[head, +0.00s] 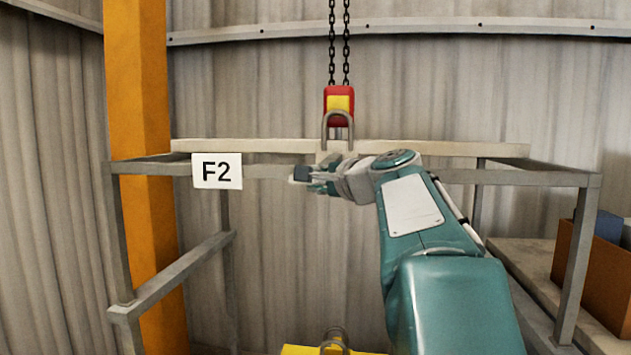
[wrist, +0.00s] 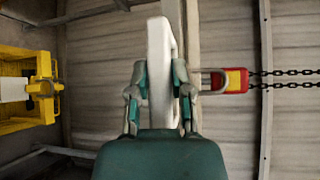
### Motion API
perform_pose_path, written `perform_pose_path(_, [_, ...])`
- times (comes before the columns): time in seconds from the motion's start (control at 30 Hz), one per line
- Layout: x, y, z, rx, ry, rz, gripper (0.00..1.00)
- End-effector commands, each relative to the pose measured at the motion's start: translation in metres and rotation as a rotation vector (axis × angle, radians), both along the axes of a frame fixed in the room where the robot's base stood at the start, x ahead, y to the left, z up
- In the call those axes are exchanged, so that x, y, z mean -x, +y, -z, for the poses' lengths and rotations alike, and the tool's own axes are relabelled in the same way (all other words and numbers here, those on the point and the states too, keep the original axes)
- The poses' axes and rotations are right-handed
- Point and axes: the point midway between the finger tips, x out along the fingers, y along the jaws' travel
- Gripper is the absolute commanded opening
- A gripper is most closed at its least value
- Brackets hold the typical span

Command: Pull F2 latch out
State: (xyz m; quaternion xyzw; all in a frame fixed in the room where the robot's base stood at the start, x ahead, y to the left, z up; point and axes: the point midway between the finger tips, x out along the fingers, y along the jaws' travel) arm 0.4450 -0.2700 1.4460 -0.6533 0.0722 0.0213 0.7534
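The white F2 sign (head: 217,170) hangs at the left of a grey metal frame's front rail. My gripper (head: 308,178) is at the middle of this rail, right of the sign, pointing left. A small dark block shows at its tip; I cannot tell whether it is the latch or part of a finger. In the wrist view my gripper (wrist: 160,72) has its two teal fingers apart, with a pale bar (wrist: 160,45) between them. I cannot tell whether the fingers press on the bar. No latch is clearly recognisable.
A red and yellow hoist block (head: 339,103) with a shackle hangs on chains just above my gripper; it also shows in the wrist view (wrist: 235,80). A cream beam (head: 450,149) lies behind. A yellow object (head: 300,350) is below. An orange post (head: 140,80) stands left.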

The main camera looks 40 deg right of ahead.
Motion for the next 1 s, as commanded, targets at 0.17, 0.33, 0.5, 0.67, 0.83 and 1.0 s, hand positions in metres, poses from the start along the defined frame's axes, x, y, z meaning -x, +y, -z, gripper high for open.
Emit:
perform_pose_path(0.17, [0.002,-0.001,0.002,-0.001,0.002,0.009,0.00])
perform_pose_path(0.33, [0.018,0.018,0.001,0.001,0.003,0.009,0.00])
perform_pose_path(0.5, [0.036,0.039,0.002,0.001,0.004,0.009,0.00])
perform_pose_path(0.67, [0.046,0.050,0.004,-0.001,0.006,0.009,0.00])
perform_pose_path(0.83, [0.047,0.050,0.005,-0.003,0.008,0.009,0.00])
perform_pose_path(1.0, [0.047,0.049,0.005,-0.004,0.009,0.009,0.00])
